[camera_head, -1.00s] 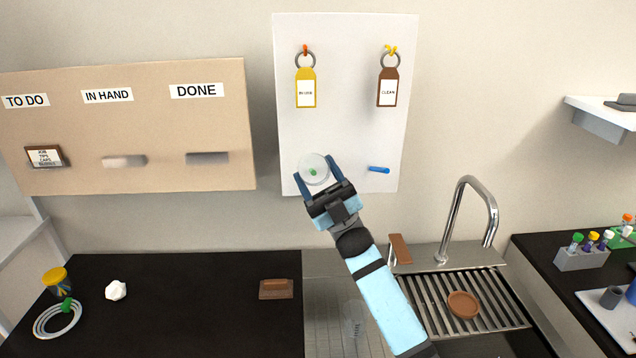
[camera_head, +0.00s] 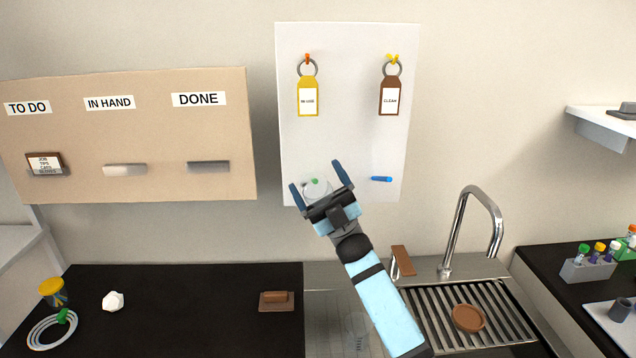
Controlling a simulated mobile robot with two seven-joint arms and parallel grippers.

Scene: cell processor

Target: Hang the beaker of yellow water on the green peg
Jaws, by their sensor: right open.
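A clear, round-rimmed vessel (camera_head: 316,192), apparently the beaker, is at the lower left of the white pegboard (camera_head: 345,130). No yellow water can be made out in it. The green peg (camera_head: 315,181) shows as a small green tip at the vessel's upper edge. I cannot tell whether the vessel hangs on it. My right gripper (camera_head: 320,183) is open, with one finger on each side of the vessel; its palm hides the vessel's lower part. My left gripper is not in view.
A yellow tag (camera_head: 308,95) and a brown tag (camera_head: 391,96) hang above. A blue peg (camera_head: 381,179) at the lower right is bare. The faucet (camera_head: 468,225) stands right of my arm. A yellow-topped jar (camera_head: 52,291) stands at the counter's left.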

